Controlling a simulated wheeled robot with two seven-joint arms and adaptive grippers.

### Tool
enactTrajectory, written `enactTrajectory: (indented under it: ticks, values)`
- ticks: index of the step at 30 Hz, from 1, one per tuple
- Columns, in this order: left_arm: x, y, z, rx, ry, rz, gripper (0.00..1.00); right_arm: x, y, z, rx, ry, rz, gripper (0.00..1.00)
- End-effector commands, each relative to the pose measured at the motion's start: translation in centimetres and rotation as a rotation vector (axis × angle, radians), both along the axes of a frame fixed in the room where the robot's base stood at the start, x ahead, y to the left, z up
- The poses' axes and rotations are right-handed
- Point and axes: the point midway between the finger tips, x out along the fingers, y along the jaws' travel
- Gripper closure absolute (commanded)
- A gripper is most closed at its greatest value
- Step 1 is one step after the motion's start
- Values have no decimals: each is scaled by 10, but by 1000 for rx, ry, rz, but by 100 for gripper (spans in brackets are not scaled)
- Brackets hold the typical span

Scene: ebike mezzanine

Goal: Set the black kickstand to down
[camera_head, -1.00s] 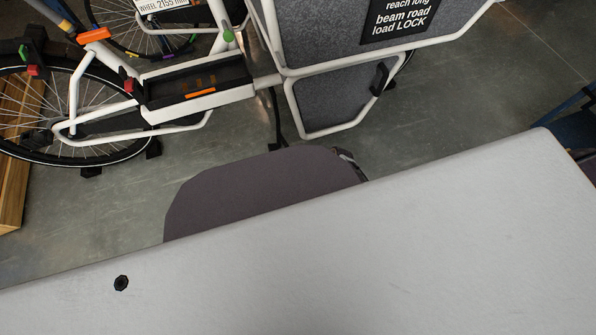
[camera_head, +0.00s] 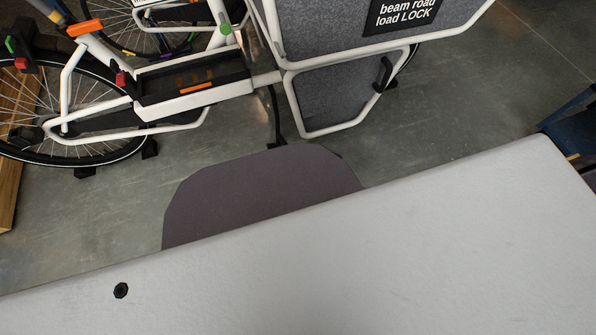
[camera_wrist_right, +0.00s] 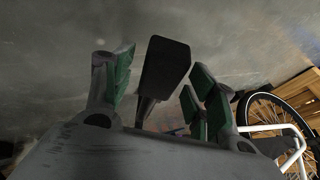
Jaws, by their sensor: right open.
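The black kickstand (camera_head: 276,120) shows in the head view as a thin dark leg below the white bike frame (camera_head: 262,78), just left of the grey cargo box. Its foot is near the floor; its lower end is partly hidden by a dark panel. In the right wrist view a flat black plate on a short stem, likely the kickstand's foot (camera_wrist_right: 165,66), appears between the fingers. My right gripper (camera_wrist_right: 158,85) is open, with green pads on either side of that plate; I see no clear contact. Neither gripper shows in the head view.
The grey cargo box (camera_head: 335,95) hangs low beside the kickstand. The rear wheel (camera_head: 75,155) and a black tray (camera_head: 195,80) are to the left. Bare floor (camera_head: 460,110) lies right. The wrist view shows a wheel (camera_wrist_right: 275,120) at right.

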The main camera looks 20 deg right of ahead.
Motion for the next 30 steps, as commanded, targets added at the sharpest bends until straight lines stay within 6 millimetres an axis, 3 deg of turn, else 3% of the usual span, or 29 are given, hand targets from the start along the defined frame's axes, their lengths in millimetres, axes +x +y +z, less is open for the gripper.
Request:
enactTrajectory:
  ticks: [18, 30]
  values:
    - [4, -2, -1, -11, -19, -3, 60, 4, 4, -8, 0, 0, 1, 43]
    - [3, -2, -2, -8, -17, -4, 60, 4, 4, -8, 0, 0, 1, 94]
